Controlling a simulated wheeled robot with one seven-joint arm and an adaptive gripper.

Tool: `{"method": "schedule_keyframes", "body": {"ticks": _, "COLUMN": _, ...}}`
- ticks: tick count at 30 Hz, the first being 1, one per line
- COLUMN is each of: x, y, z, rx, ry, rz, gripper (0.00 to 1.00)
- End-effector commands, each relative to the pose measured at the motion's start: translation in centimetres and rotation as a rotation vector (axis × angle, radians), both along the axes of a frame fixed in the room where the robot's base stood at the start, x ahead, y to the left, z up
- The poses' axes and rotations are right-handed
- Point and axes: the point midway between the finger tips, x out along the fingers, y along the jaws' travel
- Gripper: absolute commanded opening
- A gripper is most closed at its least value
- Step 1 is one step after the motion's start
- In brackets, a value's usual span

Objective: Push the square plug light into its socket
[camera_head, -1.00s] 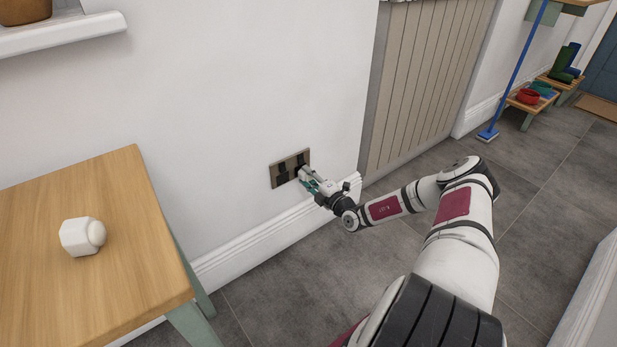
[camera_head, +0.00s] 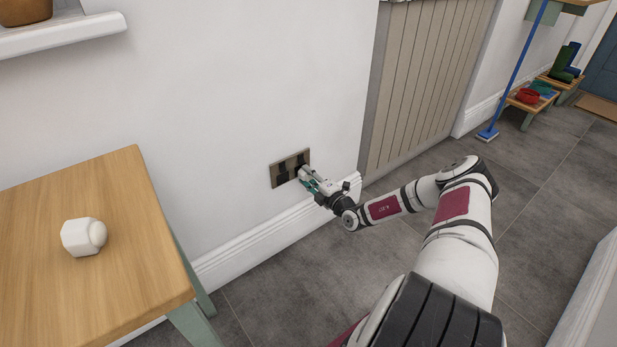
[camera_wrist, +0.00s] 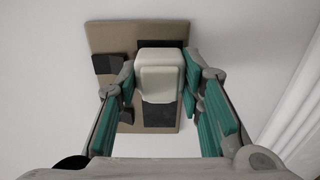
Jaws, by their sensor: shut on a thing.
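My gripper (camera_head: 306,175) is at the wall, its fingers shut on the square plug light (camera_wrist: 160,75), a white block with rounded edges. In the wrist view, one teal-padded finger is on each side of the light. The light is in front of the right part of the tan socket plate (camera_wrist: 112,36), which also shows in the head view (camera_head: 275,178). Dark patches of the plate show above and below the light. A left dark socket (camera_wrist: 108,64) is uncovered. The light hides its own back, so I cannot tell whether it touches the plate or how deep it sits.
A second white plug light with a rounded end (camera_head: 82,236) lies on the wooden table (camera_head: 120,185) at left. White skirting (camera_head: 250,237) runs below the plate. A ribbed beige panel (camera_head: 420,90) stands right of the plate. Grey floor (camera_head: 270,300) is clear between table and arm.

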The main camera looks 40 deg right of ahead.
Motion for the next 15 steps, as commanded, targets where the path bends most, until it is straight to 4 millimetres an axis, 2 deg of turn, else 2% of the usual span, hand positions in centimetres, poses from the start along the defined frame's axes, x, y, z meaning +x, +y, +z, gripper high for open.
{"method": "schedule_keyframes", "body": {"ticks": 15, "x": 0.94, "y": -0.02, "z": 0.03, "rx": -0.001, "ry": -0.001, "rz": -0.001, "gripper": 0.1}}
